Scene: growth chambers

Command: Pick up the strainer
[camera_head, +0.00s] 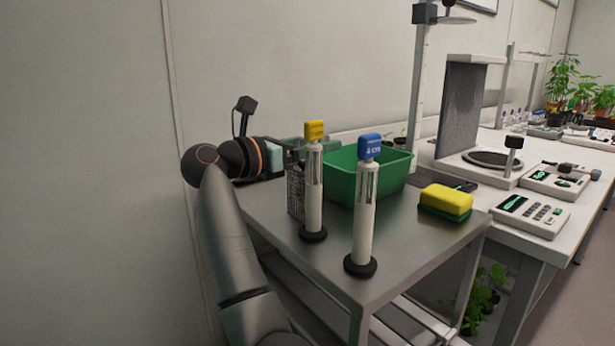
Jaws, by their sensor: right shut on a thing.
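The strainer (295,190) is a grey wire-mesh piece near the left back of the metal table, left of the green tub. It looks upright, and the yellow-topped post hides part of it. The fingertips are small and partly hidden, and I cannot tell whether the strainer touches the table.
A green tub (385,178) stands just right of the strainer. A yellow-topped post (313,195) and a blue-topped post (363,215) stand in front. A yellow-and-green sponge (446,200) lies at right.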

